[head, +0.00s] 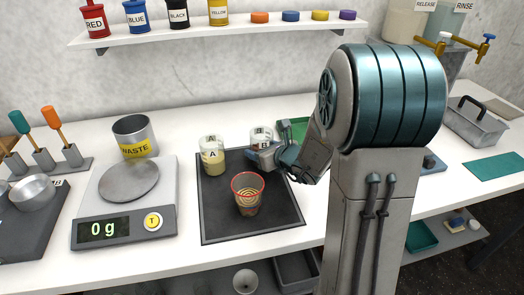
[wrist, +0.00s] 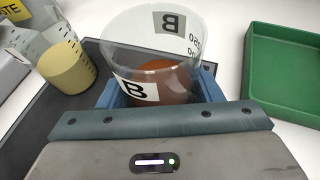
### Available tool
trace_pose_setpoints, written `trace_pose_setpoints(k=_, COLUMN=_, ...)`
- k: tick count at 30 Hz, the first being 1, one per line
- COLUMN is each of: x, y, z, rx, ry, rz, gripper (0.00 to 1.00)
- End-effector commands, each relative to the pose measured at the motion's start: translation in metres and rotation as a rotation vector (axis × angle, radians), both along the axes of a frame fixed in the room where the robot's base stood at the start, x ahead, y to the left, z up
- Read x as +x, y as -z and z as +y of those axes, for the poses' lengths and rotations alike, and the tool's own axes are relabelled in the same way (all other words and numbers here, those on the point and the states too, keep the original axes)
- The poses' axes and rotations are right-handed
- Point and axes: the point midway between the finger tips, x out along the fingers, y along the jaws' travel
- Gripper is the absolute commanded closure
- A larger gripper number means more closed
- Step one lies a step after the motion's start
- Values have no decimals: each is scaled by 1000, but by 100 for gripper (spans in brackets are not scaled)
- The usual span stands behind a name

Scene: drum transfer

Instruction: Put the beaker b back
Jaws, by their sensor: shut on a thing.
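Beaker b (head: 262,135) is a clear cup labelled B, over the back right of the black mat (head: 222,228) in the head view. In the wrist view beaker b (wrist: 137,90) has brown contents low inside and looks upright. My gripper (head: 266,156) is shut on it, with a blue finger on either side in the wrist view (wrist: 158,92). The gripper hides its base, so I cannot tell whether it touches the mat. Beaker A (head: 212,157), with pale yellow contents, stands to its left and shows in the wrist view (wrist: 68,68).
A red-rimmed clear cup (head: 248,197) with orange-brown contents stands on the mat in front. A scale (head: 101,205) reading 0 g and a waste can (head: 134,137) are at left. A green tray (wrist: 286,75) lies right of beaker b. A shelf (head: 215,32) with jars hangs behind.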

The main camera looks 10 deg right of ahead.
Motion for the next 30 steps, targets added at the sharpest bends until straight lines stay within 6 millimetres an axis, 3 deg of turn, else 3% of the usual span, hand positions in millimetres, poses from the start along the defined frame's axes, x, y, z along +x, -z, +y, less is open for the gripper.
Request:
trace_pose_setpoints(k=13, x=0, y=6, z=0, rx=-1, ry=-1, rz=-3, gripper=70)
trace_pose_setpoints(k=14, x=0, y=5, z=0, rx=0, ry=0, rz=-1, gripper=36)
trace_pose_setpoints(k=16, x=0, y=5, z=0, rx=0, ry=0, rz=-1, gripper=19)
trace_pose_setpoints(k=30, x=-7, y=-2, z=-4, rx=-1, ry=2, rz=-4, gripper=19)
